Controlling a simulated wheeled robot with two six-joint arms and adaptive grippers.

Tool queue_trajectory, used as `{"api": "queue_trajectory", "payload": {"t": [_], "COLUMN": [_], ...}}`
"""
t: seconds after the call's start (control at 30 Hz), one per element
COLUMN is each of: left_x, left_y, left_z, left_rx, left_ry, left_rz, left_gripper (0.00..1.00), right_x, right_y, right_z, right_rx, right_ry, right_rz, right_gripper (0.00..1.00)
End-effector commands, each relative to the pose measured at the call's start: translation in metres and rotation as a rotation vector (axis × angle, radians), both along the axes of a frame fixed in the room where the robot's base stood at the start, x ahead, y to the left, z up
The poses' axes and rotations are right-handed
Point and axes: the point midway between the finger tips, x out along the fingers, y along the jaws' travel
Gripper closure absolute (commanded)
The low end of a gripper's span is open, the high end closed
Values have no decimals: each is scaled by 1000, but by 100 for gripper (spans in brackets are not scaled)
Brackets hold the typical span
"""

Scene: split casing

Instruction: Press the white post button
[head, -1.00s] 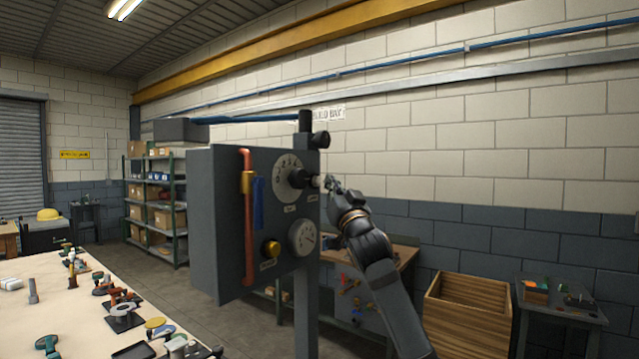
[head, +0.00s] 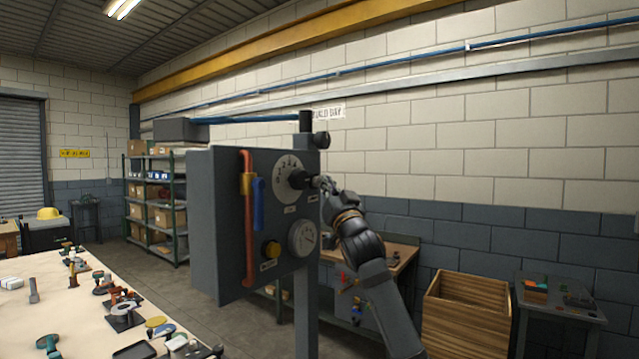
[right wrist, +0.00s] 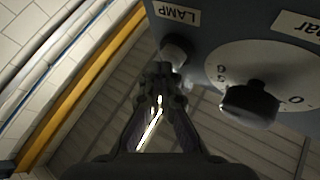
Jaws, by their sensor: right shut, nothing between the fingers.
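The white post button (right wrist: 174,50) stands out from the panel beside the LAMP label in the right wrist view, looking pale grey in the shade. My right gripper (right wrist: 161,72) is shut and empty, with its fingertips right at the button's near end. I cannot tell whether they touch it. In the head view my right gripper (head: 322,183) reaches in from the right at the panel's right edge and largely hides the button. My left gripper is not in view.
A workbench (head: 75,325) with loose parts stands at left.

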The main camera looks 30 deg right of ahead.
Motion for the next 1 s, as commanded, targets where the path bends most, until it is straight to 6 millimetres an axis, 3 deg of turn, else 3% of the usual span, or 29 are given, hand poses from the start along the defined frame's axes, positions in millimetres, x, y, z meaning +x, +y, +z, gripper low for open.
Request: {"api": "queue_trajectory", "payload": {"t": [0.73, 1.0], "left_x": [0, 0], "left_y": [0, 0], "left_z": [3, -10], "left_rx": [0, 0], "left_ry": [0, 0], "left_rz": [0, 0], "left_gripper": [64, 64], "right_x": [6, -6], "right_y": [3, -3], "right_z": [0, -3], "right_rx": [0, -2], "right_ry": [0, -1], "right_rz": [0, -1], "right_gripper": [100, 100]}}
